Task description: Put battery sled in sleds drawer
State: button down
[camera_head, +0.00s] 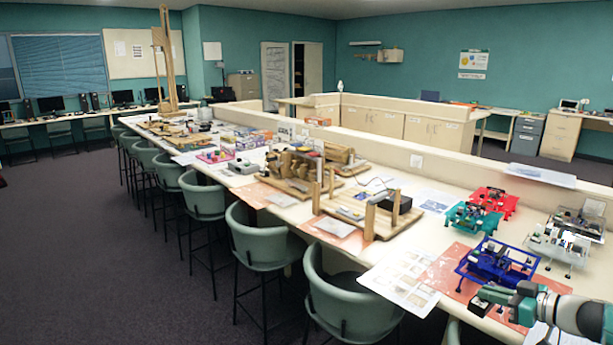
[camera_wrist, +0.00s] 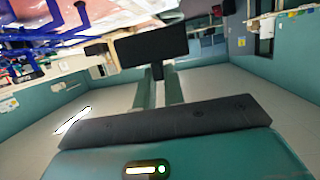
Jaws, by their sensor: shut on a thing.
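My gripper (camera_wrist: 160,76) is shut on a dark, flat rectangular piece, which I take to be the battery sled (camera_wrist: 152,44). In the wrist view the sled sits at the ends of the two greenish fingers, held clear of the surfaces around it. In the head view my arm comes in at the lower right, near a blue frame device (camera_head: 497,262); I cannot make out the sled there. A grey drawer cabinet (camera_head: 526,136) and a beige drawer cabinet (camera_head: 560,137) stand at the back right. I cannot tell which drawer is the sleds drawer.
A long cream table is crowded with a teal device (camera_head: 474,217), a red device (camera_head: 491,201), a silver device (camera_head: 566,238) and wooden rigs (camera_head: 372,211). Stools (camera_head: 262,240) line its left side. Open carpet (camera_head: 95,250) lies to the left.

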jog(key=w+a+f+m+t+h, duration=0.1)
jog(key=w+a+f+m+h, duration=0.1)
jog(key=w+a+f, duration=0.3)
jog(key=w+a+f+m+h, duration=0.1)
jog(key=a+f+h, duration=0.15)
jog(key=f, duration=0.55)
jog(key=w+a+f+m+t+h, duration=0.1)
jog(key=w+a+f+m+h, duration=0.15)
jog(key=a+f, duration=0.3)
jog(key=a+f+m+h, duration=0.1)
jog(key=a+f, duration=0.2)
jog(key=a, duration=1.5)
jog(key=s+f, duration=0.4)
jog(key=f, duration=0.1)
jog(key=shift+s+f, duration=0.25)
jog(key=shift+f, duration=0.1)
jog(key=shift+a, duration=0.2)
